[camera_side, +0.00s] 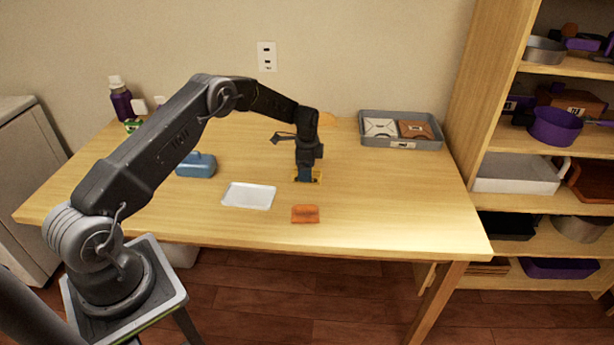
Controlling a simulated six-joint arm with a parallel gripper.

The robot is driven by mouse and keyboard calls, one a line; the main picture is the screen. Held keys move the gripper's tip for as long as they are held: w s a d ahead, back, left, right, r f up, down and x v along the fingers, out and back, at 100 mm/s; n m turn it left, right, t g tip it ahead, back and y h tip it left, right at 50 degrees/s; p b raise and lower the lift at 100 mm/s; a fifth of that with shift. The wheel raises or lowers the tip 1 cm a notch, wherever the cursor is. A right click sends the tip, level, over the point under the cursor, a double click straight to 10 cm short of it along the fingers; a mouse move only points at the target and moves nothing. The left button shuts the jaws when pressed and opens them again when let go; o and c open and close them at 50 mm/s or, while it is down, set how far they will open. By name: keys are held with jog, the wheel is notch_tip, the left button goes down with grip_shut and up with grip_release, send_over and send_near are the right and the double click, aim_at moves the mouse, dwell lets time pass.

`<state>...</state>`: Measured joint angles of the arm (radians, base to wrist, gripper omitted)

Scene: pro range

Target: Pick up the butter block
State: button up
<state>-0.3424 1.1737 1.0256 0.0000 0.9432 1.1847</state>
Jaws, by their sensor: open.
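A small yellow block (317,176), which looks like the butter block, is on the table in the middle. My gripper (307,175) points straight down over it and hides much of it. The gripper is open, with its lower end at the block. I cannot tell from this view whether the fingers touch the block or stand around it.
A white shallow tray (248,196) lies left of the gripper and an orange block (305,214) lies in front. A blue lidded-looking object (197,166) stands farther left. A grey divided tray (374,141) sits at the back right. The table's right front is clear.

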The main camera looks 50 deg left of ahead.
jog(key=shift+f, duration=0.95)
jog(key=c, duration=1.1)
